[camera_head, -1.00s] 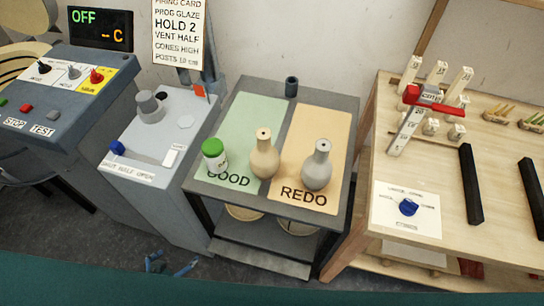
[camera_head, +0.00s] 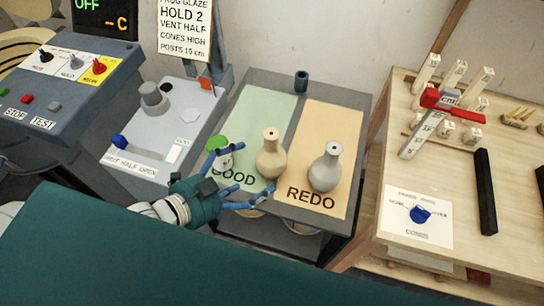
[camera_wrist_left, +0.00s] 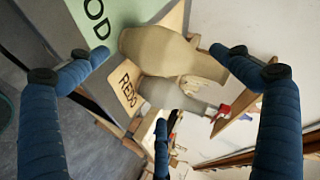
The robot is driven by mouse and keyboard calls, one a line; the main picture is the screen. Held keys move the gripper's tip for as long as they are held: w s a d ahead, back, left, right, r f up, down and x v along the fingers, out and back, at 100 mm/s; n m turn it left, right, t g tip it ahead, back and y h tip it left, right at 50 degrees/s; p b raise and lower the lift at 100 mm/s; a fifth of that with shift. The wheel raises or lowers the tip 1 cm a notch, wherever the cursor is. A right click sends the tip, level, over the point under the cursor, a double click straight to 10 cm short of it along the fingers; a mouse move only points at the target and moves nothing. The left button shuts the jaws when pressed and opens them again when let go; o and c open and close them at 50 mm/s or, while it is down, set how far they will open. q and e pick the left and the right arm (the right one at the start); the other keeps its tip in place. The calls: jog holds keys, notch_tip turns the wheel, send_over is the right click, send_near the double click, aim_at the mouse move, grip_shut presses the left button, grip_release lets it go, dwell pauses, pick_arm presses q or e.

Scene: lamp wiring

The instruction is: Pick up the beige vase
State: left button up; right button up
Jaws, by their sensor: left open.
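The beige vase (camera_head: 270,158) stands upright on the table, near the inner edge of the green GOOD area (camera_head: 265,105). It also shows in the left wrist view (camera_wrist_left: 165,50), ahead of the spread fingers. My left gripper (camera_head: 245,175) is open and empty, just left of the vase at the table's front edge. I cannot tell whether a fingertip touches the vase. The grey vase (camera_head: 325,170) stands upright on the orange REDO area (camera_head: 330,120) to the right. My right gripper is not in view.
A white jar with a green lid (camera_head: 217,143) stands left of the vase, partly hidden by my left gripper's fingers. A small dark cup (camera_head: 301,81) stands at the back. A wooden bench (camera_head: 470,220) is to the right and control panels (camera_head: 65,85) are to the left.

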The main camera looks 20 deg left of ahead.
aim_at(261, 165)
pick_arm(q)
jog(key=shift+x, duration=1.1)
jog(key=shift+w+d, duration=0.1)
jog(key=shift+w, duration=0.2)
jog(key=shift+w+d+f, duration=0.1)
jog(key=shift+w, duration=0.1)
jog(key=x, duration=0.2)
jog(key=p+x, duration=0.1)
jog(key=x, duration=0.1)
jog(key=shift+w+f, duration=0.25)
jog(key=shift+f, duration=0.05)
jog(key=c, duration=1.9)
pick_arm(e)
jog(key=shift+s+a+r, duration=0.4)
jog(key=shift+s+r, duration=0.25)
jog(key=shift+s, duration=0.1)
